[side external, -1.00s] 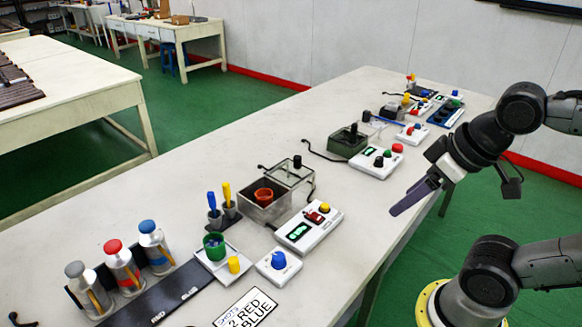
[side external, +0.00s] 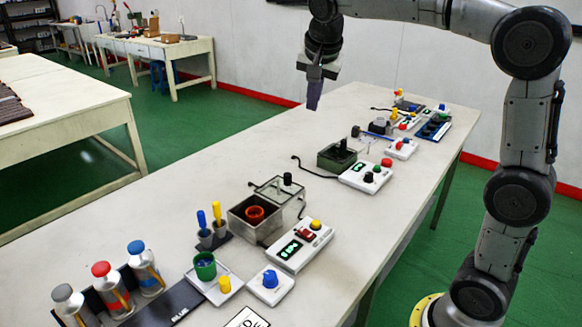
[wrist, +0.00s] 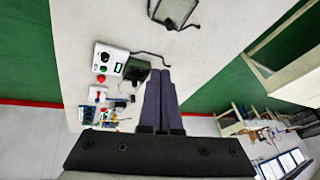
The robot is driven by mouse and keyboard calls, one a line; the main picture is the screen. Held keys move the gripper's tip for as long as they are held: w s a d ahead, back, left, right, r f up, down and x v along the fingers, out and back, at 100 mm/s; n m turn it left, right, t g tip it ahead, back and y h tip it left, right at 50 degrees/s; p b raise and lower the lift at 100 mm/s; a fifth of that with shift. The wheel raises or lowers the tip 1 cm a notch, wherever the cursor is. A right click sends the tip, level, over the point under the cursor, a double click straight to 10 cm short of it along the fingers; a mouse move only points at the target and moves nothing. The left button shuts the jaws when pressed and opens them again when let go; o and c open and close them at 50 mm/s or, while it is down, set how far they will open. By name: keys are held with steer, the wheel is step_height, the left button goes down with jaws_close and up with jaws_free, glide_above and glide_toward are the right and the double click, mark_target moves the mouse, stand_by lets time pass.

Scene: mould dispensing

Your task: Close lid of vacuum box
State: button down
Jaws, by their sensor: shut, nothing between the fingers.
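The vacuum box (side external: 240,228) is an open grey metal box with a red-orange cup (side external: 255,214) inside. Its clear, dark-framed lid (side external: 270,189) with a black knob (side external: 287,179) is swung open at the box's back right side. In the wrist view a clear, framed panel that looks like the lid (wrist: 174,12) shows at the top edge, cut off; the box is out of frame there. My gripper (side external: 312,106) is high above the far part of the table, fingers pointing down, well apart from the lid. Its dark purple fingers (wrist: 160,72) are shut and empty.
A control unit with a green display (side external: 298,246) stands right of the box. A dark green box (side external: 336,156) and a white button panel (side external: 365,177) are beyond the lid.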

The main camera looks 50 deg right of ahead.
steer(key=w+d+f+m+g, duration=0.15)
steer(key=w+d+f, duration=0.25)
steer(key=w+f, duration=0.4)
step_height(320, 180, down, 16)
steer(key=w+d+g, duration=0.1)
steer(key=w, duration=0.1)
steer(key=shift+w+d+h, duration=0.3)
steer(key=shift+w, duration=0.05)
steer(key=shift+r+g, duration=0.1)
steer(key=shift+g, duration=0.15)
glide_toward(268, 196)
steer(key=x, duration=0.5)
steer(key=shift+r, duration=0.1)
